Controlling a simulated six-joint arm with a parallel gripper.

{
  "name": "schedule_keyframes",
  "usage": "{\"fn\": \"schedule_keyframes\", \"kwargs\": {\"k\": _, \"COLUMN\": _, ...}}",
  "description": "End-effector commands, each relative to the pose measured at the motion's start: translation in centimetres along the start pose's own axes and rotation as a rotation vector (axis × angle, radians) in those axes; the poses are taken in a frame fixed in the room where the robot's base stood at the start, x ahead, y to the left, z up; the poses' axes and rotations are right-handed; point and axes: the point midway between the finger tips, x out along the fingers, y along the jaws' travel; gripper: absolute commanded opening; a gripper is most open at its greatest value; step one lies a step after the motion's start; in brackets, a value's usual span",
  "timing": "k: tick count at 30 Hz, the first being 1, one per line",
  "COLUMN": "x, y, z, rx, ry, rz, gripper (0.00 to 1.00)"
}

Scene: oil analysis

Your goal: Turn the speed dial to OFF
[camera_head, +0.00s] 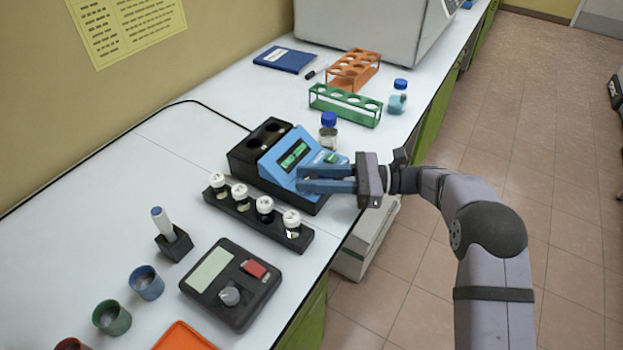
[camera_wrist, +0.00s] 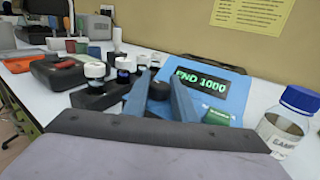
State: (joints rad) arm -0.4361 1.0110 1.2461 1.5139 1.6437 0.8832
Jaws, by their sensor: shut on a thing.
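A blue-and-black instrument (camera_head: 283,150) stands on the bench. Its lit green display (camera_head: 294,155) reads "END 1000" in the wrist view (camera_wrist: 201,83). A dark round dial (camera_wrist: 158,91) sits on its sloped front, left of the display in the wrist view. My gripper (camera_head: 300,179) reaches in from the right, low over this front. Its blue fingers (camera_wrist: 158,84) stand on either side of the dial and are shut on it. In the head view the fingers hide the dial. Its pointer and markings cannot be read.
A rack of white-capped vials (camera_head: 258,213) stands close beside the instrument. A blue-capped bottle (camera_head: 328,131) stands just behind it. A dark device with a grey knob (camera_head: 231,290) lies nearer the front. A green rack (camera_head: 345,104) stands farther back.

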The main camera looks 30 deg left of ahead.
Motion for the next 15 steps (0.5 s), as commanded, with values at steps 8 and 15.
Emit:
{"fn": "schedule_keyframes", "kwargs": {"k": 8, "x": -0.05, "y": -0.09, "z": 0.24, "rx": -0.004, "ry": 0.0, "rz": 0.023, "gripper": 0.02}}
{"fn": "schedule_keyframes", "kwargs": {"k": 15, "x": -0.06, "y": -0.08, "z": 0.23, "rx": -0.004, "ry": 0.001, "rz": 0.022, "gripper": 0.41}}
